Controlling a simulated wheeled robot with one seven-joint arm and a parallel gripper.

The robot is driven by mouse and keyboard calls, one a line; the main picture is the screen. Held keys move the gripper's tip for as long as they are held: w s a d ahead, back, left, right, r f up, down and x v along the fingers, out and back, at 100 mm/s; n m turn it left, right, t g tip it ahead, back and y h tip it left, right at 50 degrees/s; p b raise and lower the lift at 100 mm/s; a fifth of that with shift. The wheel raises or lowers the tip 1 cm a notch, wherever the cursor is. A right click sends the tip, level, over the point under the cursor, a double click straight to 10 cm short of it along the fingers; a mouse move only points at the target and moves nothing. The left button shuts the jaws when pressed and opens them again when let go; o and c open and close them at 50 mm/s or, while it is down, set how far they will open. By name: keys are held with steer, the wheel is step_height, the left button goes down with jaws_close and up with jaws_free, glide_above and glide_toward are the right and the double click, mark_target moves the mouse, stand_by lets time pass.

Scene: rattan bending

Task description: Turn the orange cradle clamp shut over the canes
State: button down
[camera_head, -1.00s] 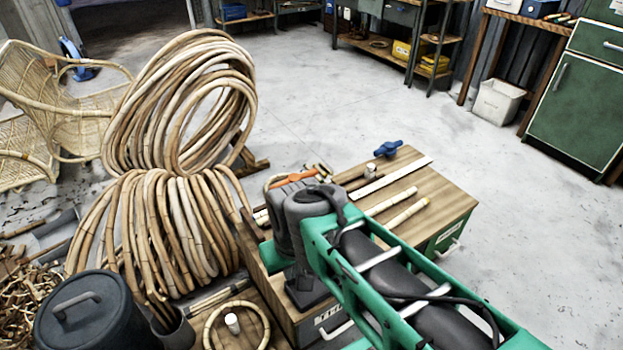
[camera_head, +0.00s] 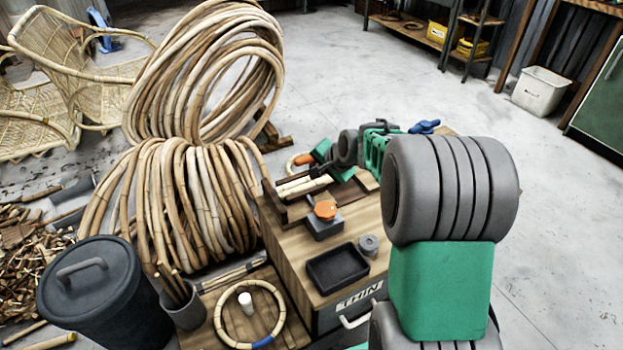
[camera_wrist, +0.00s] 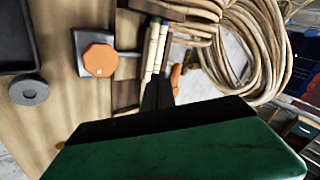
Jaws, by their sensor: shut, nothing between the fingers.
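An orange knob (camera_head: 325,209), which I take for the cradle clamp, sits on a dark block on the wooden bench top. In the wrist view the orange knob (camera_wrist: 99,60) is eight-sided on a grey plate, and a thin bar runs from it towards the canes. The pale canes (camera_wrist: 155,48) lie side by side; they also show in the head view (camera_head: 303,187). I cannot tell how far the clamp is turned. My gripper (camera_wrist: 158,88) is shut and empty. Its dark fingers are near the canes, apart from the knob; I cannot tell if they touch the canes.
A black tray (camera_head: 337,268) and a grey roll (camera_head: 369,245) are on the bench. Another orange piece (camera_wrist: 176,76) is just beyond my fingers. Big cane coils (camera_head: 190,195) stand left of the bench. Bare floor (camera_head: 560,200) lies to the right.

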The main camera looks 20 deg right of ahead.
steer(key=w+d+f+m+t+b, duration=0.2)
steer(key=w+d+f+m, duration=0.3)
steer(key=w+d+f, duration=0.15)
steer(key=b, duration=0.4)
glide_toward(308, 162)
steer(key=f, duration=0.4)
steer(key=shift+w+a+f, duration=0.1)
steer(key=shift+w, duration=0.2)
steer(key=w, duration=0.1)
steer(key=w+b, duration=0.1)
steer(key=w, duration=0.1)
steer(key=shift+a+f, duration=0.25)
steer(key=shift+w+a+r, duration=0.1)
steer(key=shift+w+a, duration=0.05)
steer(key=shift+w, duration=0.4)
